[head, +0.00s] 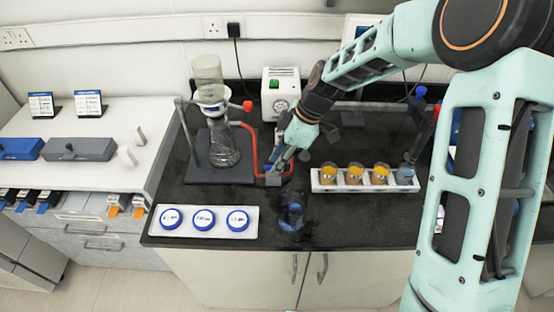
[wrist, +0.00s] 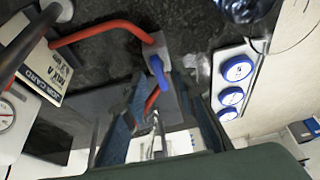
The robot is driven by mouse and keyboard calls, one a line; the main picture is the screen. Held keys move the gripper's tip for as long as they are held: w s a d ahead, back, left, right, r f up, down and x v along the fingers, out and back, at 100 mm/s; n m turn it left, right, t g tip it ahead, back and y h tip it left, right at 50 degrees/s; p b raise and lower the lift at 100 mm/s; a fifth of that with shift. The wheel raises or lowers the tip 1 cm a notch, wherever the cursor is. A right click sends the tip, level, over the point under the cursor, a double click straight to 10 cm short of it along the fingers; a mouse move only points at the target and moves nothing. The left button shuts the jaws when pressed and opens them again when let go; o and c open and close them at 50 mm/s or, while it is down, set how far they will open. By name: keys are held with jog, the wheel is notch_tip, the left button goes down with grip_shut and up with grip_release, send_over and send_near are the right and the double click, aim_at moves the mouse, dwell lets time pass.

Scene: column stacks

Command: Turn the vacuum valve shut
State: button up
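The vacuum valve is a small grey block (wrist: 155,46) with a blue lever (wrist: 158,70), joined to red tubing (wrist: 103,32). In the head view the valve block (head: 273,179) sits on the dark bench at the front end of the red tube, partly covered by my gripper. My gripper (head: 279,163) reaches down to it from the upper right. In the wrist view my gripper (wrist: 162,88) is open, its two fingers apart on either side of the lever. I cannot tell whether either finger touches it.
A filter flask (head: 222,148) on a stand is left of the valve. A white pump (head: 281,92) stands behind. A clear vessel (head: 291,217) and a tray of blue-rimmed lids (head: 248,231) are in front.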

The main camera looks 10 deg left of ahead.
grip_shut()
